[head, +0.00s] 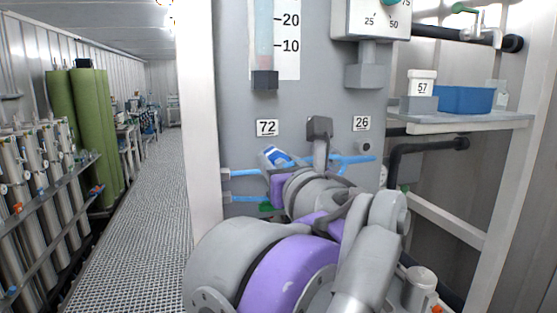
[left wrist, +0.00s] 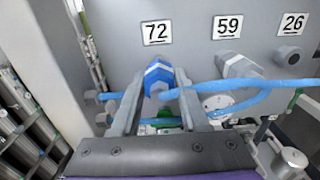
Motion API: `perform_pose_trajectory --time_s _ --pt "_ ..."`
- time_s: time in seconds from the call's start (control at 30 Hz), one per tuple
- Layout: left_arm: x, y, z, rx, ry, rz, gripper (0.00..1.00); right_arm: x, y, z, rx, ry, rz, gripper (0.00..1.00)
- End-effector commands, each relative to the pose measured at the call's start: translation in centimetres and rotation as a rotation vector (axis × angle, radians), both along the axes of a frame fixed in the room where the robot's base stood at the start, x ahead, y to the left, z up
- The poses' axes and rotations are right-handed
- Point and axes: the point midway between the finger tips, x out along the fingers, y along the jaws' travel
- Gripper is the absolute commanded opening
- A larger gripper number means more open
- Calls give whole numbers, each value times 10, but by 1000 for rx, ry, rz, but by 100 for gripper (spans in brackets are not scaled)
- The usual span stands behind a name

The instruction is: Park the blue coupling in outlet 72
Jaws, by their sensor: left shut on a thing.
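The blue coupling (left wrist: 158,76), with a pale band, is between the fingers of my left gripper (left wrist: 161,88), which is shut on it. In the head view the coupling (head: 273,156) shows just below the 72 label (head: 267,127), in front of the grey panel; my left gripper (head: 282,172) is partly hidden by my own arm. The coupling covers the place of outlet 72, so I cannot tell whether it touches or is seated there. A blue hose (left wrist: 225,84) runs right from the coupling area. My right gripper is not in view.
A grey hexagonal outlet (left wrist: 240,65) sits under the 59 label (left wrist: 227,26), and outlet 26 (left wrist: 288,55) is farther right. Blue pipe stubs (head: 243,172) stick out at the panel's left. A shelf (head: 460,124) holds a blue bin (head: 464,100). The grated aisle (head: 135,210) is clear.

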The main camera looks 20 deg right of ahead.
Motion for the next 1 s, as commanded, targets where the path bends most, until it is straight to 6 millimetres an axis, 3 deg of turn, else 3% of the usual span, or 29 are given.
perform_pose_trajectory --time_s 0.87,0.9,1.0 --pt "10 0 0 0 0 1 0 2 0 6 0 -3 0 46" --pt "10 0 0 0 0 0 51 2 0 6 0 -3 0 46" --pt "10 0 -1 0 0 0 69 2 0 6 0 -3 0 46"
